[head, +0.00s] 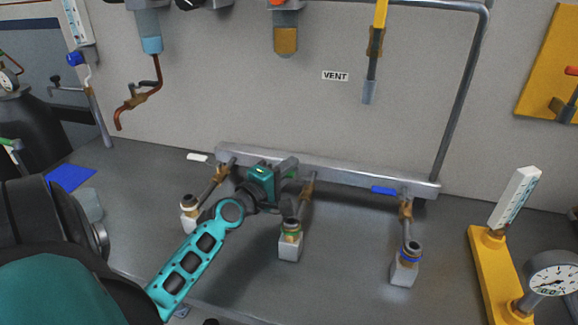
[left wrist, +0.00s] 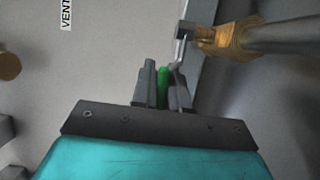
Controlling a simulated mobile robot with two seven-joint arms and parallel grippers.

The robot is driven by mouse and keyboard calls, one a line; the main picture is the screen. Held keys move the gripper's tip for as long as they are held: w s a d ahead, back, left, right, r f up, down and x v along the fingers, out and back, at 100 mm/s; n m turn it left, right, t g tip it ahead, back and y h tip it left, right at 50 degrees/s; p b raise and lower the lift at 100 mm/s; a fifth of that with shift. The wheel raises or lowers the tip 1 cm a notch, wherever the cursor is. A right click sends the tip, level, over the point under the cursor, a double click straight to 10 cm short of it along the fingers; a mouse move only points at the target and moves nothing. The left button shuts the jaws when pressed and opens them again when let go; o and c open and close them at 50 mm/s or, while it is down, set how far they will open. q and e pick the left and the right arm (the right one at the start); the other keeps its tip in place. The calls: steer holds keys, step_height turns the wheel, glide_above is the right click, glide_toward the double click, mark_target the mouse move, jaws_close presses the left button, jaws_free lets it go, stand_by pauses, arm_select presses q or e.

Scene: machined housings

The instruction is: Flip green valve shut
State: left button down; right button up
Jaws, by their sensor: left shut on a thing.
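The green valve handle (head: 292,174) belongs to the middle brass valve (head: 308,184) on the grey manifold bar. Only a small green part shows in the head view, beside my gripper. My left gripper (head: 287,169) is shut on this handle, to the left of the valve body. In the left wrist view the green handle (left wrist: 163,86) stands between the two dark fingers (left wrist: 162,84), with its tip visible. A brass valve body (left wrist: 232,40) shows to the upper right there. The handle's joint with the valve is mostly hidden in the head view. My right gripper is not in view.
The manifold bar (head: 345,174) runs along the wall. A white-handled valve (head: 222,172) is on the left and a blue handle (head: 384,190) on the right. A yellow stand (head: 492,270) and a gauge (head: 552,274) stand at right. A copper pipe (head: 146,93) hangs upper left.

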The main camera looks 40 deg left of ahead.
arm_select(q)
steer(key=c, duration=1.2)
jaws_free()
steer(key=s+b, duration=0.1)
steer(key=s, duration=0.2)
steer(key=s+b, duration=0.1)
steer(key=s, duration=0.3)
steer(key=s+d+b, duration=0.1)
steer(key=s, duration=0.3)
steer(key=shift+s+f, duration=0.2)
steer(key=shift+s, duration=0.05)
steer(key=shift+s+r+b, duration=0.1)
steer(key=shift+s+b, duration=0.35)
steer(key=shift+s, duration=0.1)
steer(key=shift+s+d+r, duration=0.1)
steer(key=shift+s, duration=0.1)
